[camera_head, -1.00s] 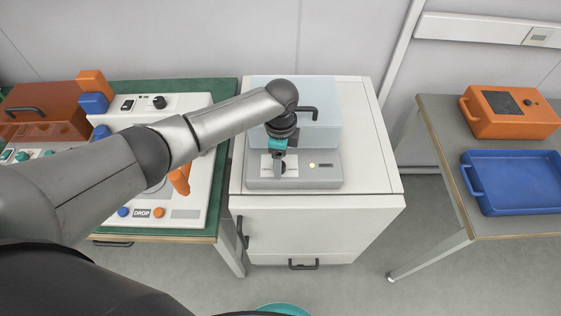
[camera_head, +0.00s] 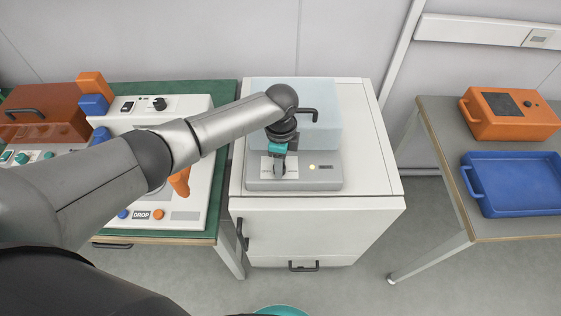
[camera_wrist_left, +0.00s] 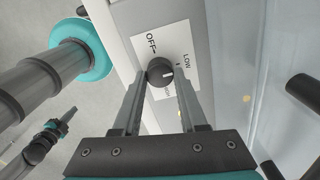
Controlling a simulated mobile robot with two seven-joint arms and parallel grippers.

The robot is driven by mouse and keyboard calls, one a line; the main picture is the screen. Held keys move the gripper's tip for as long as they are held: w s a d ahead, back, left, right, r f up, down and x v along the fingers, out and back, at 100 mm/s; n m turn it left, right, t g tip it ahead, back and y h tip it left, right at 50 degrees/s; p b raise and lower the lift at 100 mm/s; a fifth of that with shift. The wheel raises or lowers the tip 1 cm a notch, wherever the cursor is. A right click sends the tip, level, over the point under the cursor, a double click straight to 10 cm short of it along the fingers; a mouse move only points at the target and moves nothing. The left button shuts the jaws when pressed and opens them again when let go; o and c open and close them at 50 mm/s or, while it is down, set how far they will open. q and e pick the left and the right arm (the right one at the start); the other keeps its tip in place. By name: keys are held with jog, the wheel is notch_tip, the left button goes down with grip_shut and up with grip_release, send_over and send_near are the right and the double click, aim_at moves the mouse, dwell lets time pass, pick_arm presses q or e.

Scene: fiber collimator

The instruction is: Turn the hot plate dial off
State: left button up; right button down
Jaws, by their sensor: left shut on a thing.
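The hot plate (camera_head: 317,182) is a grey box on top of a white cabinet. Its black round dial (camera_wrist_left: 160,71) sits on a white label marked OFF, LOW and a partly covered third word. The white mark on the dial points right in the left wrist view, toward the LOW side and away from OFF. My left gripper (camera_head: 279,172) is over the dial at the hot plate's front, and its two fingers (camera_wrist_left: 163,76) are shut on the dial from both sides. In the head view the gripper hides the dial.
A yellow light (camera_head: 312,167) glows on the hot plate's front. A translucent pale-blue cover with a black handle (camera_head: 313,112) stands behind it. A green-topped bench with a white device (camera_head: 192,195) is at left. A blue tray (camera_head: 515,180) and orange box (camera_head: 512,113) are at right.

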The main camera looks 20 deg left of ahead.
pick_arm(q)
grip_shut()
jog(key=n+p, duration=0.3)
jog(key=shift+r, duration=0.15)
jog(key=n+p, duration=0.3)
jog(key=n, duration=0.1)
jog(key=shift+n, duration=0.4)
jog(key=n+p, duration=0.2)
jog(key=n, duration=0.3)
jog(key=shift+w, duration=0.1)
jog(key=shift+a+n+p, duration=0.15)
jog(key=shift+n+p, duration=0.45)
jog(key=shift+n, duration=1.9)
jog(key=shift+w, duration=0.1)
jog(key=o, duration=1.1)
grip_release()
